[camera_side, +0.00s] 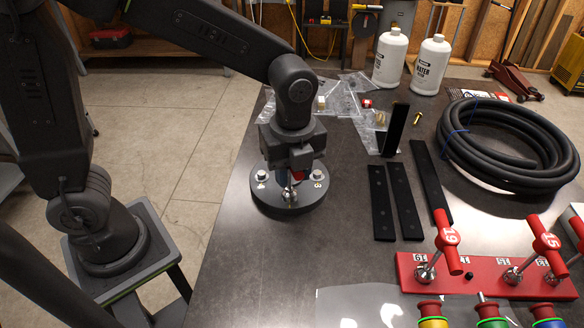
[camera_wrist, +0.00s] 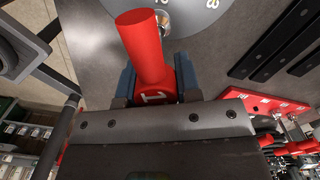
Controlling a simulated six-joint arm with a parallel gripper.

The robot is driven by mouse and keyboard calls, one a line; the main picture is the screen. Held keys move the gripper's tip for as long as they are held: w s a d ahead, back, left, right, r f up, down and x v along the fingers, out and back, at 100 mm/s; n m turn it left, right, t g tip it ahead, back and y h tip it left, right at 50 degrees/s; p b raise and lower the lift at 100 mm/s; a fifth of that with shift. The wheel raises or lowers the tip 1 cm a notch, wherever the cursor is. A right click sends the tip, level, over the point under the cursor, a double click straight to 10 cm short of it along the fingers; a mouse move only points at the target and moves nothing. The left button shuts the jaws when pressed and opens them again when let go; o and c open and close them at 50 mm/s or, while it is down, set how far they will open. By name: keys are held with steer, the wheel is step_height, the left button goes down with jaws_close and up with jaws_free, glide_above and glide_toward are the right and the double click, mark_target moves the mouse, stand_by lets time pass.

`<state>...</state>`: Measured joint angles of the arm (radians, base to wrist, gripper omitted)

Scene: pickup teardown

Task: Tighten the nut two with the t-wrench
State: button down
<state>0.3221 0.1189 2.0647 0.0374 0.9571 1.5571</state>
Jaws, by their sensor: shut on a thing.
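My gripper (camera_side: 288,172) is over the round grey disc (camera_side: 275,203) on the table's left side in the side view. It is shut on a red t-wrench (camera_wrist: 147,50), gripped between its blue-grey fingers (camera_wrist: 155,85) in the wrist view. The wrench's metal socket (camera_side: 289,194) points down at the front part of the disc, where a nut would be hidden under it. Whether it is seated cannot be told. Two silver nuts show on the disc, one at left (camera_side: 262,175) and one at right (camera_side: 317,175). The numbered disc (camera_wrist: 205,12) is cut off in the wrist view.
A red rack (camera_side: 480,285) with several red t-wrenches stands at front right. Black flat bars (camera_side: 383,200) lie right of the disc, with one block (camera_side: 395,128) upright. A coiled black hose (camera_side: 510,140), two white bottles (camera_side: 390,57) and plastic bags (camera_side: 345,90) are farther back.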

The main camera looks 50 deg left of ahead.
steer(key=m, duration=0.7)
steer(key=shift+s+a+f, duration=0.3)
steer(key=shift+s+a, duration=0.05)
steer(key=shift+s, duration=0.05)
steer(key=shift+m, duration=0.3)
steer(key=m, duration=0.3)
steer(key=shift+s+a+m, duration=0.1)
steer(key=shift+a+m, duration=0.1)
steer(key=shift+m, duration=0.1)
steer(key=m, duration=0.3)
steer(key=shift+a, duration=0.15)
steer(key=shift+s+n, duration=0.1)
steer(key=shift+n, duration=0.2)
